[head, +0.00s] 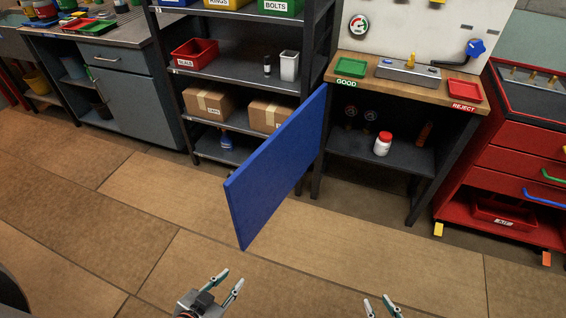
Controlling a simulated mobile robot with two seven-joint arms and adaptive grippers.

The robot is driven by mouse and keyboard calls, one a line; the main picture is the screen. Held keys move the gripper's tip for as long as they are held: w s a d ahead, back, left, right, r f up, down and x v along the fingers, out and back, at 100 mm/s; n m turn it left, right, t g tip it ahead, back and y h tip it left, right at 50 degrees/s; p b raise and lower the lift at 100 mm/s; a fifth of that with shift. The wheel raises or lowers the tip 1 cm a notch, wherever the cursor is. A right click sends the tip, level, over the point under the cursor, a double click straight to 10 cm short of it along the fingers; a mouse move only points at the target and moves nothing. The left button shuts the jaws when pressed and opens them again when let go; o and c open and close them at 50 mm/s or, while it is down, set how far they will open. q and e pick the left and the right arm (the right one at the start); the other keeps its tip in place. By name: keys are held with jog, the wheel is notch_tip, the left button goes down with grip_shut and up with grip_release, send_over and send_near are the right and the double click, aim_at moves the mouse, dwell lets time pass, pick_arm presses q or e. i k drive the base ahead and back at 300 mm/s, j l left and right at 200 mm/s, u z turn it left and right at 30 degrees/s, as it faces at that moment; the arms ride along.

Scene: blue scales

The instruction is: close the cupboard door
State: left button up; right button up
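The blue cupboard door (278,168) stands wide open, swung out toward me from the left side of the cupboard (385,150) under the wooden bench top. Its free edge is nearest me, at the lower left. Inside the cupboard a white jar with a red lid (382,143) stands on the shelf, with gauges behind it. My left gripper (229,280) is at the bottom of the head view, below the door's free edge in the picture, open and empty. My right gripper (376,302) is at the bottom edge, right of the door, with fingers apart and empty. Neither touches the door.
Shelving with boxes and bins (235,75) stands behind and left of the door. A red tool cabinet (510,180) stands right of the cupboard. Green (351,67) and red trays (465,90) sit on the bench top. The tiled floor (340,235) before the cupboard is clear.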

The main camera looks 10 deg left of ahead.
aim_at(254, 192)
jog(key=k+j+z, duration=0.2)
jog(key=j, duration=0.25)
jog(key=j+z, duration=0.2)
jog(key=j, duration=0.3)
jog(key=j+z, duration=0.45)
jog(key=j, duration=0.45)
jog(key=i+j+z, duration=0.2)
jog(key=j, duration=0.25)
jog(key=j+z, duration=0.2)
jog(key=j, duration=0.3)
jog(key=i+j, duration=0.15)
jog(key=j, duration=0.2)
jog(key=i+j+z, duration=0.1)
jog(key=j, duration=0.25)
jog(key=k+j+z, duration=0.15)
jog(key=z, duration=0.25)
jog(key=k+j+z, duration=0.15)
jog(key=z, duration=0.3)
jog(key=k+j+u, duration=0.15)
jog(key=u, duration=0.15)
jog(key=k+j+u, duration=0.3)
jog(key=k+l, duration=0.05)
jog(key=l, duration=0.05)
